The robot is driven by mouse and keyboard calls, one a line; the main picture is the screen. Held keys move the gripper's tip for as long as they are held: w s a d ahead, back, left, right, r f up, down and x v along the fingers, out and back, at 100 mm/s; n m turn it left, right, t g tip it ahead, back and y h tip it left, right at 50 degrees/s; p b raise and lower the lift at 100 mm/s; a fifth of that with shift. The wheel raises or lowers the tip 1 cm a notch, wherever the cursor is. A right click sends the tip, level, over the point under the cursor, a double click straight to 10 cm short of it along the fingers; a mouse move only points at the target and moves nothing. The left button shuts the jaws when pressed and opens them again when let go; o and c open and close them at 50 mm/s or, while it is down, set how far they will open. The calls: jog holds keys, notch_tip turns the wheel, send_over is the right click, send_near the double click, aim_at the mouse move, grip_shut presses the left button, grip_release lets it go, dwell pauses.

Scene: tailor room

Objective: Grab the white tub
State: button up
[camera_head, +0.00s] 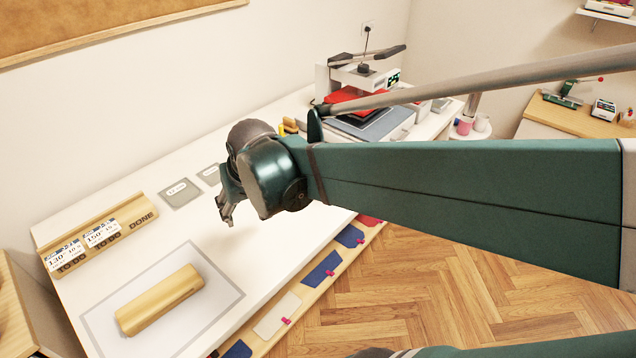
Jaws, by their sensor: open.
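My gripper (226,210) hangs open above the white table (270,243), in the middle of the picture. I see no object between its fingers. I cannot make out a white tub for certain. Small pale containers (440,105) stand at the table's far right end beside the heat press, partly hidden by my arm. I cannot tell whether one of them is the tub. My gripper is well to the left of them. My arm also hides part of the table.
A heat press (362,75) with a red pad stands at the back. A wooden block (160,300) lies on a grey-outlined area at the front left. A wooden card rack (100,236) is at the left. Coloured swatches (322,269) line the front edge.

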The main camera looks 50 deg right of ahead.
jog(key=d+f+m+g+p, duration=0.1)
jog(key=d+p, duration=0.3)
jog(key=d, duration=0.4)
jog(key=d+f+m+g+p, duration=0.1)
jog(key=d+m+p, duration=0.2)
jog(key=d, duration=0.6)
jog(key=d+f+m+g+p, duration=0.1)
jog(key=d+f+m+p, duration=0.1)
jog(key=d+p, duration=0.3)
jog(key=shift+s+d+m+g+p, duration=0.1)
jog(key=shift+d+m+g+p, duration=0.15)
jog(key=shift+d, duration=0.9)
jog(key=shift+s+d+m+g+p, duration=0.15)
jog(key=shift+d+m, duration=0.2)
jog(key=shift+d, duration=0.75)
jog(key=shift+s+d+f, duration=0.15)
jog(key=shift+d+f, duration=0.2)
jog(key=shift+d, duration=0.15)
jog(key=shift+f, duration=0.1)
jog(key=shift+d+f, duration=0.1)
jog(key=shift+f, duration=1.05)
jog(key=shift+f, duration=0.15)
jog(key=shift+w+d+f, duration=0.1)
jog(key=shift+w+f, duration=0.05)
jog(key=shift+f, duration=1.1)
jog(key=shift+w+d+f, duration=0.1)
jog(key=shift+f, duration=1.1)
jog(key=c, duration=1)
